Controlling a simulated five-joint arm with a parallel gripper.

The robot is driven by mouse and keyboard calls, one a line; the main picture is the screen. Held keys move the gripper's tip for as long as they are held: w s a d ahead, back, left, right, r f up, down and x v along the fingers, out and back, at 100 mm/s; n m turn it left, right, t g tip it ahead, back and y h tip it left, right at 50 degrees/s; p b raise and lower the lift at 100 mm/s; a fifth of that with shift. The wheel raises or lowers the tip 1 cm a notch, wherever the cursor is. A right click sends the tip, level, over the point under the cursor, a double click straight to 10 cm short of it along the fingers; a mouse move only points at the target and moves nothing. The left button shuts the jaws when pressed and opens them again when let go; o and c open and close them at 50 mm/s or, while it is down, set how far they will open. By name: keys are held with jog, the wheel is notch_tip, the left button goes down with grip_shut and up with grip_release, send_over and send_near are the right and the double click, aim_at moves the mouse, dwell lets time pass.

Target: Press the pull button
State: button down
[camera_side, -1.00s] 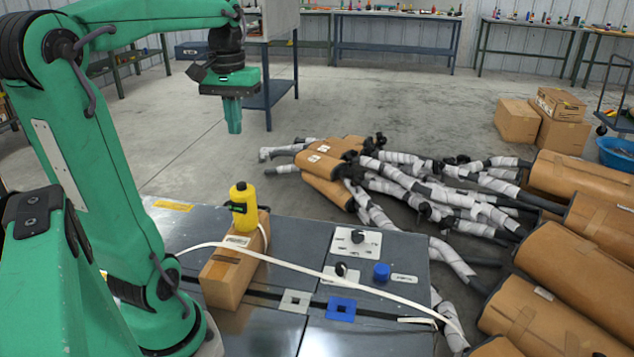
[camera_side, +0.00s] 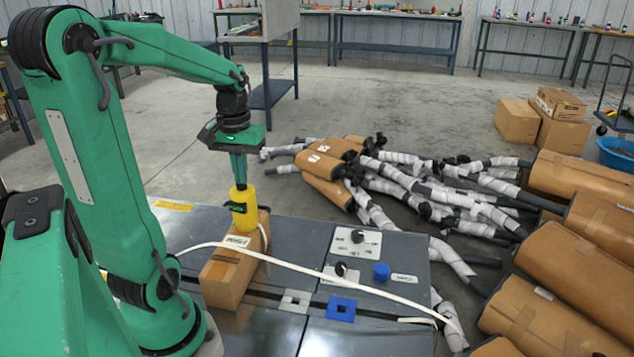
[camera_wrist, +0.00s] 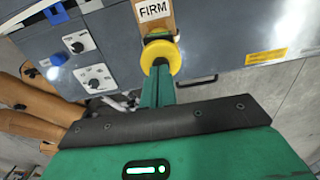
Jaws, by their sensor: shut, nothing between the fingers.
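My gripper (camera_side: 239,182) is shut and points down at the top of the yellow device. Its tip is touching or almost touching; I cannot tell which. In the wrist view my shut gripper (camera_wrist: 162,68) overlaps the disc's near edge. A blue round button (camera_side: 382,271) sits on the panel, right of my gripper. I see no readable "pull" marking on either.
Two black knobs on white plates (camera_side: 356,242) are on the grey table (camera_side: 300,232). A white strap (camera_side: 295,263) crosses it. A blue square guide (camera_side: 341,309) lies in front. Wrapped mufflers (camera_side: 330,180) fill the floor at right.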

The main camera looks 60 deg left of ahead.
dwell(0.3)
jog(key=shift+f, duration=1.1)
notch_tip(320, 180, up, 15)
jog(key=shift+f, duration=0.15)
jog(key=shift+w, duration=0.1)
dwell(0.4)
jog(key=d+f+m+t, duration=0.2)
jog(key=d+f+m, duration=0.2)
jog(key=d, duration=0.5)
jog(key=s+d+f+m+t, duration=0.1)
jog(key=d+f+m+t, duration=0.2)
jog(key=d, duration=0.7)
jog(key=shift+s+d+f+m+t, duration=0.25)
jog(key=shift+f+m, duration=0.4)
jog(key=shift+m, duration=0.35)
